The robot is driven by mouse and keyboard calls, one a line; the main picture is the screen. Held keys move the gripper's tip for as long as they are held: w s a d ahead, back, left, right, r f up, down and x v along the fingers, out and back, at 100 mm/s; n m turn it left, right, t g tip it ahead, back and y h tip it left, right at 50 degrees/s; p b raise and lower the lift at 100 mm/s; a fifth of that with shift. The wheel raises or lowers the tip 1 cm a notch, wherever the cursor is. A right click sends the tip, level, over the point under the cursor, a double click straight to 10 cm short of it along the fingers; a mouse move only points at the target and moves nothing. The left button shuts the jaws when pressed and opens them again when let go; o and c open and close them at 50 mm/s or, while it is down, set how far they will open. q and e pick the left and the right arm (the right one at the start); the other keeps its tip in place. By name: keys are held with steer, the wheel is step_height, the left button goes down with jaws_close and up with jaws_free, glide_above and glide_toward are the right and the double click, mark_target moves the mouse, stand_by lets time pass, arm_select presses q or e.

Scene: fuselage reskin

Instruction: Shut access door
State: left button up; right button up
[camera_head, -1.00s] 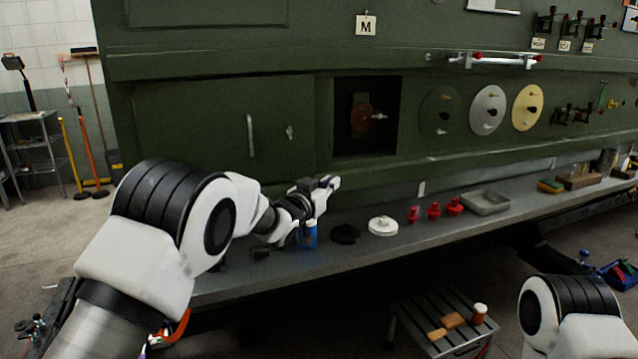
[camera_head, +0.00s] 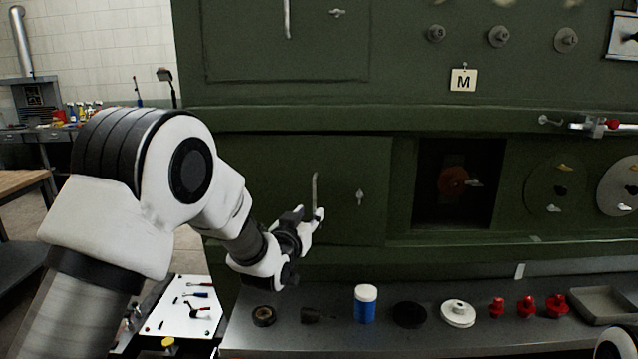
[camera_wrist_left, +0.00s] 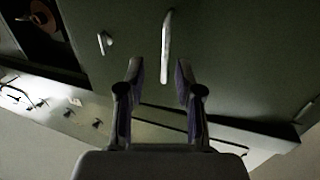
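A green access door (camera_head: 270,165) with a vertical pale handle (camera_head: 315,190) and a small latch (camera_head: 360,197) is in the lower hull wall in the head view. It looks about flush with the wall; a slight gap I cannot tell. My left gripper (camera_head: 309,216) is in front of the door by the handle's lower end. In the left wrist view, its two fingers (camera_wrist_left: 158,75) are open, with the lower end of the handle (camera_wrist_left: 166,45) showing between and beyond them. I see no clear contact. The latch also shows there (camera_wrist_left: 104,41). My right gripper is out of view.
A dark open recess (camera_head: 430,205) with a red part lies right of the door. A second green panel (camera_head: 250,45) with handle and latch is above. The grey bench (camera_head: 390,340) below carries a blue jar (camera_head: 365,303), discs and red plugs.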

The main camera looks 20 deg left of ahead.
mark_target(314, 199)
arm_select(q)
steer(key=w+p, duration=0.1)
steer(key=w, duration=0.1)
steer(key=w+p, duration=0.1)
steer(key=w, duration=0.2)
steer(key=w+r+p, duration=0.1)
steer(key=w, duration=0.1)
steer(key=shift+w+a+p, duration=0.2)
steer(key=shift+w+p, duration=0.05)
steer(key=shift+p, duration=0.05)
steer(key=shift+s+a+r, duration=0.15)
steer(key=shift+s+a, duration=0.1)
steer(key=c, duration=0.5)
steer(key=shift+w+d, duration=0.1)
steer(key=shift+w, duration=0.05)
jaws_close()
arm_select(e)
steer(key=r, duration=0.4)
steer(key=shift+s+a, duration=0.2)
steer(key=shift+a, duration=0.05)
